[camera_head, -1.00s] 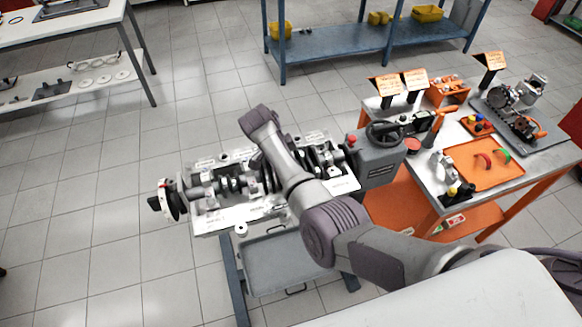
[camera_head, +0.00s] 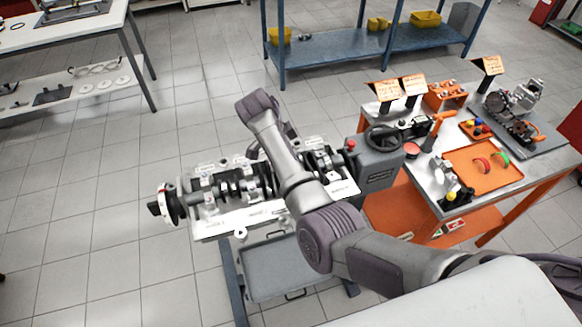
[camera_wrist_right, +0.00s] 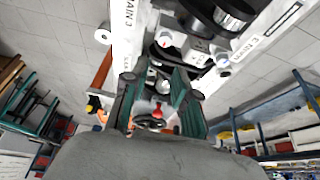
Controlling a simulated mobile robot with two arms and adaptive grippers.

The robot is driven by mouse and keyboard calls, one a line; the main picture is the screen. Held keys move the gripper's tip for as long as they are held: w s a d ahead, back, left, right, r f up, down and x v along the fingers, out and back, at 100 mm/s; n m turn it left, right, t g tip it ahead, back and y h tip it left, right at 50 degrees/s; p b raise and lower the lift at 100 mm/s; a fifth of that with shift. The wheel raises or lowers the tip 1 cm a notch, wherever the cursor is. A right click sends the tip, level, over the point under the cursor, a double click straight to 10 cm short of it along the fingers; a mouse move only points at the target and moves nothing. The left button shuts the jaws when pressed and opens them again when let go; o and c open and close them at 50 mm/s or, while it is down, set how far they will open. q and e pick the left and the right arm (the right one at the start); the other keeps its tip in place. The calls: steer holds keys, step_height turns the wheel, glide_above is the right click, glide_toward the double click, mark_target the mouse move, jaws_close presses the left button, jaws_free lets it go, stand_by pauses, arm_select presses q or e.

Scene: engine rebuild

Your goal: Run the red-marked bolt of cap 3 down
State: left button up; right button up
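The engine block with its crankshaft (camera_head: 210,198) stands on a stand in the middle of the head view. In the right wrist view, the white block rail (camera_wrist_right: 128,28) is lettered MAIN 3, and bearing cap parts with bolt heads (camera_wrist_right: 165,40) show beyond the fingers. I cannot tell for sure which bolt is red-marked. My right gripper (camera_wrist_right: 161,76) has its two green fingers apart, close to these parts. I see nothing clearly held between them. In the head view my right forearm crosses over the block and hides part of it. My left gripper is not in view.
A grey unit with a handwheel (camera_head: 384,138) and red button adjoins the block's right end. A grey tray (camera_head: 285,268) sits below the block. A blue shelf (camera_head: 335,42) stands behind.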

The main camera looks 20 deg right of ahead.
steer(key=shift+r, duration=2.35)
